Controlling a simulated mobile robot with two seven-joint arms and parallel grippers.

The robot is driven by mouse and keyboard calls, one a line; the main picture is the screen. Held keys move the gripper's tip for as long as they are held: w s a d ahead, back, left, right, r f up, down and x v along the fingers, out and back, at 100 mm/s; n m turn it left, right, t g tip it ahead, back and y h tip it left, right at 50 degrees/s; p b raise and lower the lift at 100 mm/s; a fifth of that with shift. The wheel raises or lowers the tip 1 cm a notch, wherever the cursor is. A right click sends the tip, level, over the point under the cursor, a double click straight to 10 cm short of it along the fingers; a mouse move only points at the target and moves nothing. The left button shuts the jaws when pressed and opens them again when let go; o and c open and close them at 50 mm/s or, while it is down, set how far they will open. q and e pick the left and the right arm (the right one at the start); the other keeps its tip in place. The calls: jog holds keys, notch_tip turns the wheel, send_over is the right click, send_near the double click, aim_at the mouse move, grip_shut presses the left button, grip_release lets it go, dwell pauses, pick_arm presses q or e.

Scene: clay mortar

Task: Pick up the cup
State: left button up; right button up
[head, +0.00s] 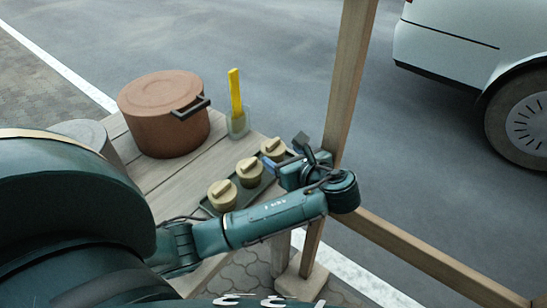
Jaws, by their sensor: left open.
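A small clear, greenish cup (238,126) stands upright on the wooden table, with a yellow stick (235,92) rising out of it. Several small tan lidded pots (222,194) stand in a row on a dark tray (262,187), nearer to me. My left arm reaches across the table's front right side. Its gripper (286,153) is open, folded back toward the far end of the tray, to the right of and nearer than the cup. It appears apart from the cup. The wrist partly hides the tray's right end. My right gripper is not in view.
A large brown clay pot (165,125) with a dark handle stands left of the cup. A grey round container (88,136) is farther left. A wooden post (348,75) and rail (430,255) bound the right side. A white car (470,50) stands beyond on the road.

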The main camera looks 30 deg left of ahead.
aim_at(277, 152)
pick_arm(q)
jog(key=b+x, duration=0.1)
jog(key=x, duration=0.4)
jog(key=shift+w+a+f, duration=0.15)
jog(key=shift+w+f, duration=0.1)
jog(key=shift+f, duration=0.1)
jog(key=c, duration=0.8)
